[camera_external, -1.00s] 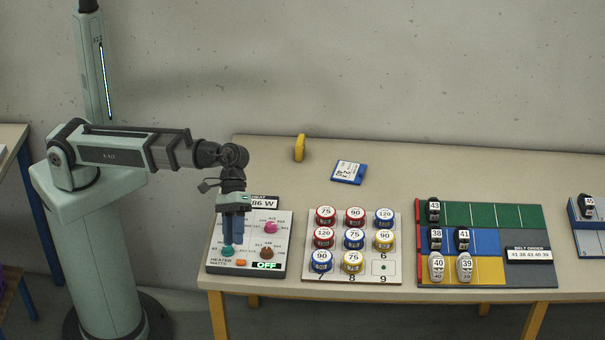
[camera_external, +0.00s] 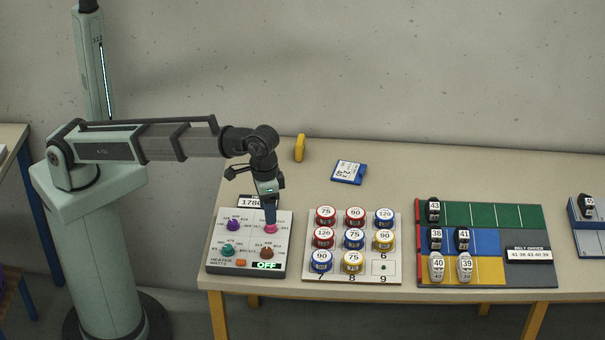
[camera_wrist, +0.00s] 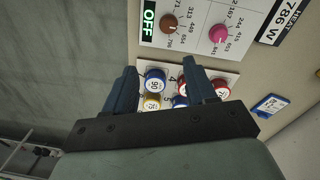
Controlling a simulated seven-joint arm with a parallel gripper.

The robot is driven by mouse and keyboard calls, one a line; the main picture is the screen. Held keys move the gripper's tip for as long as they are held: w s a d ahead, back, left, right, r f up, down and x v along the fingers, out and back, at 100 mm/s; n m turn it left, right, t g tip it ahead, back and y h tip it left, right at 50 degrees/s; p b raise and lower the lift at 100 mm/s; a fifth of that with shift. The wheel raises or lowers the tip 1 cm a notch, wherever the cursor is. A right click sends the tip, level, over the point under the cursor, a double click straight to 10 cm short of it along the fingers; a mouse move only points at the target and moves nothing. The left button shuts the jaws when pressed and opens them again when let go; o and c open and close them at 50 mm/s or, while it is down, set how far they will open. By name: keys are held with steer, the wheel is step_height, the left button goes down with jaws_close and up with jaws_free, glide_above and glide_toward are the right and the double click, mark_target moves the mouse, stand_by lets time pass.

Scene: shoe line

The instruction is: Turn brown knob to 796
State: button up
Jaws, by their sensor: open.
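The brown knob (camera_external: 266,253) sits at the lower right of the heater panel (camera_external: 215,266), with small numbers around it. In the wrist view the brown knob (camera_wrist: 169,22) is at the top with a 796 mark beside it; its exact pointer direction is too small to tell. The pink knob (camera_external: 270,229) is behind it and also shows in the wrist view (camera_wrist: 219,33). My gripper (camera_external: 270,210) points down just over the pink knob; I cannot tell if it touches. Its open fingers (camera_wrist: 160,82) show nothing between them at the tips but background.
Purple (camera_external: 233,225) and teal (camera_external: 228,250) knobs are on the panel's left. An orange button (camera_external: 241,262) and an OFF display (camera_external: 266,266) are at its front. A board of numbered tins (camera_external: 310,276) stands to the right.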

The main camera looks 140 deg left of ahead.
steer(key=s+m, duration=0.1)
glide_toward(267, 250)
steer(key=shift+m+g, duration=0.3)
steer(key=shift+m, duration=0.1)
steer(key=f, duration=0.8)
steer(key=shift+w, duration=0.2)
jaws_close()
stand_by(0.3)
